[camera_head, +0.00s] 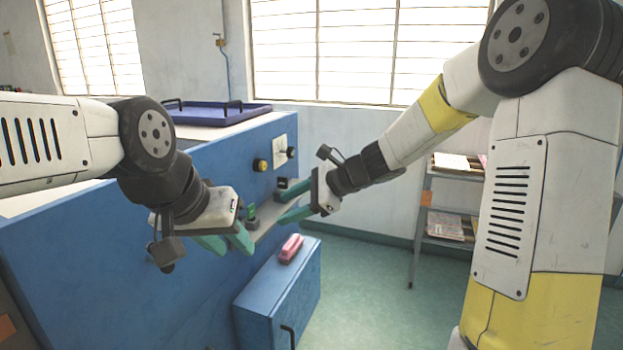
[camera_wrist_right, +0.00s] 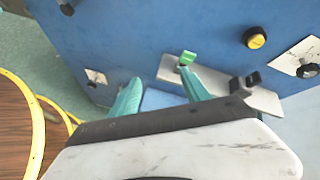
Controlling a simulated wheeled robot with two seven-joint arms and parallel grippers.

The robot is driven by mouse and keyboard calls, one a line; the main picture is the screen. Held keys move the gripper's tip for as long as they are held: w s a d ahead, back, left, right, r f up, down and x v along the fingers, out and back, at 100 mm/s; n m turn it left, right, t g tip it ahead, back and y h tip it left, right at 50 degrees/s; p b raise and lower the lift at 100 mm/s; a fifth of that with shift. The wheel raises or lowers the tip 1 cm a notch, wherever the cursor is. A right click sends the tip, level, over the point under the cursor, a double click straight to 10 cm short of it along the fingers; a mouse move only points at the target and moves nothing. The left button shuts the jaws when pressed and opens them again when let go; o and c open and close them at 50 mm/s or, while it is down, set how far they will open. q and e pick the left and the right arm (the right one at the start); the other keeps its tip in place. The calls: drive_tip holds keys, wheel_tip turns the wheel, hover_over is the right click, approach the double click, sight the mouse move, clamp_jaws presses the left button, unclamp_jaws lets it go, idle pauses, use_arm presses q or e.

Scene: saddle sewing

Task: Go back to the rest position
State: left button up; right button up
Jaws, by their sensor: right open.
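My left gripper (camera_head: 226,242) reaches in from the left in the head view, in front of the blue cabinet; its green fingers are seen at an angle that hides the gap. My right gripper (camera_head: 287,202) comes from the right and points left at the cabinet front; its green fingers are apart and nothing is between them. It also shows in the right wrist view (camera_wrist_right: 160,92), open and empty. A grey metal plate (camera_wrist_right: 262,98) with a green switch (camera_wrist_right: 187,58) and a black one lies just beyond the right fingers.
The blue cabinet (camera_head: 90,265) carries a blue tray (camera_head: 215,114) on top. A lower blue box (camera_head: 275,300) stands on the floor with a pink object (camera_head: 290,249) on it. A shelf rack (camera_head: 440,212) stands behind on the right. Yellow tubing (camera_wrist_right: 35,110) shows at the wrist view's left.

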drive_tip(key=s+d+r+n+t+h, duration=0.1)
drive_tip(key=s+d+n+h, duration=0.3)
drive_tip(key=s+d+n, duration=0.4)
drive_tip(key=s+d+r+n+t+h, duration=0.1)
drive_tip(key=s+d+r+n+h, duration=0.2)
drive_tip(key=s+d+n, duration=0.5)
drive_tip(key=s+d+h, duration=0.1)
drive_tip(key=s+d, duration=0.4)
drive_tip(key=s, duration=0.1)
drive_tip(key=shift+s+r+t+h, duration=0.2)
drive_tip(key=shift+r+t+h, duration=0.1)
drive_tip(key=shift+t+h, duration=0.1)
